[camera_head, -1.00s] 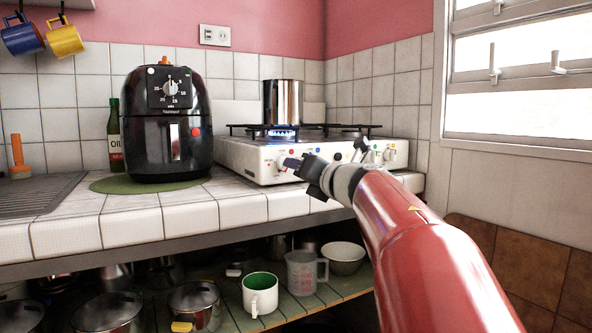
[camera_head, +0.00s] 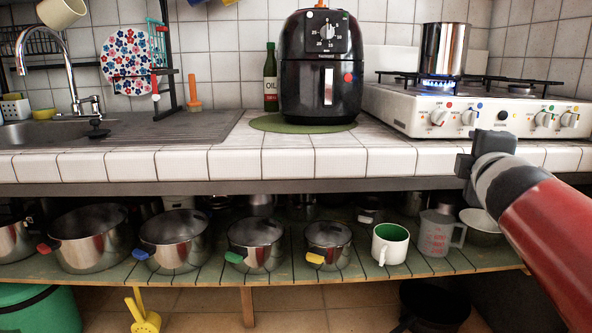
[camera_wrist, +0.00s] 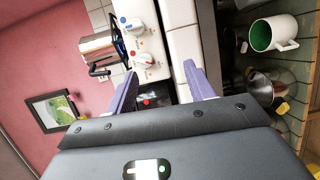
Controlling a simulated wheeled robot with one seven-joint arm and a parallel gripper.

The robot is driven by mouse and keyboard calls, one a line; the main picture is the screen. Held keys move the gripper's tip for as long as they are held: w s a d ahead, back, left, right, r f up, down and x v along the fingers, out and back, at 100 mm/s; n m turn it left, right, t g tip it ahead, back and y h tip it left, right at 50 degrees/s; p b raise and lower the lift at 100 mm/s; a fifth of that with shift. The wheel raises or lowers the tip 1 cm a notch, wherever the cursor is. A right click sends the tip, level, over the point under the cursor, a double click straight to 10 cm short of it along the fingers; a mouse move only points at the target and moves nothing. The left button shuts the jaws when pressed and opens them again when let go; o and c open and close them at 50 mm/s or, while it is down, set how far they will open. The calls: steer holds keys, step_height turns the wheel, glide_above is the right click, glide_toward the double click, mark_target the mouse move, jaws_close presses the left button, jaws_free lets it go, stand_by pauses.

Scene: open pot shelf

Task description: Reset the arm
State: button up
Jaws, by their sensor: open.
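My gripper (camera_head: 468,168) is at the right in the head view, in front of the counter edge below the stove. Its fingers are not clear there. In the wrist view its two purple fingers (camera_wrist: 161,68) stand apart with nothing between them. The stove (camera_head: 440,112) and the white tiled counter (camera_head: 270,163) lie beyond the fingers. A metal pot (camera_head: 444,49) stands on the stove over a lit blue flame.
A black air fryer (camera_head: 320,75) stands on a green mat beside an oil bottle (camera_head: 270,80). The slatted shelf below holds several pots (camera_head: 175,240), a white mug with green inside (camera_head: 390,243) and a clear measuring cup (camera_head: 436,235). A sink is at the left.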

steer(key=s+a+f+m+g+y+p, duration=0.1)
steer(key=s+a+f+m+g, duration=0.4)
steer(key=s+f, duration=0.5)
steer(key=s+a+f+m+g+y+p, duration=0.1)
steer(key=s+a+f+m+g+y, duration=0.3)
steer(key=s+a+f+m, duration=0.5)
step_height(320, 180, down, 6)
steer(key=shift+s+a+f+g, duration=0.1)
steer(key=shift+s+a+g, duration=0.95)
steer(key=shift+a, duration=0.15)
